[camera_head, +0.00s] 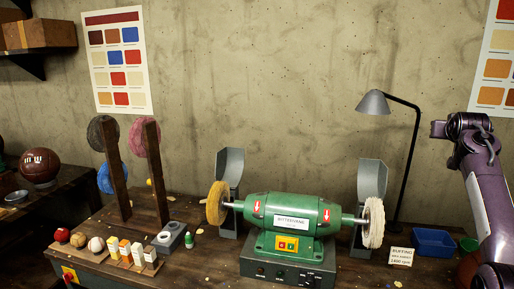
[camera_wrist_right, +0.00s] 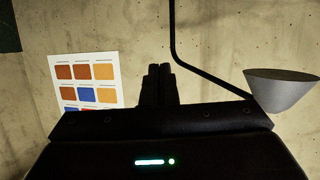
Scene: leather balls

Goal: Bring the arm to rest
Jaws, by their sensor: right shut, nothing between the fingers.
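My right arm (camera_head: 483,185) comes in at the right edge, raised above the bench, with its dark end near the lamp's post. In the right wrist view my right gripper (camera_wrist_right: 160,84) is shut, its two dark fingers together with nothing between them. It faces the concrete wall and touches nothing that I can see. My left arm and left gripper are not in view.
A green buffing machine (camera_head: 290,218), blue tray (camera_head: 434,242), small sign (camera_head: 401,257) and several balls (camera_head: 79,240) are on the bench. A colour chart (camera_head: 494,60) hangs behind.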

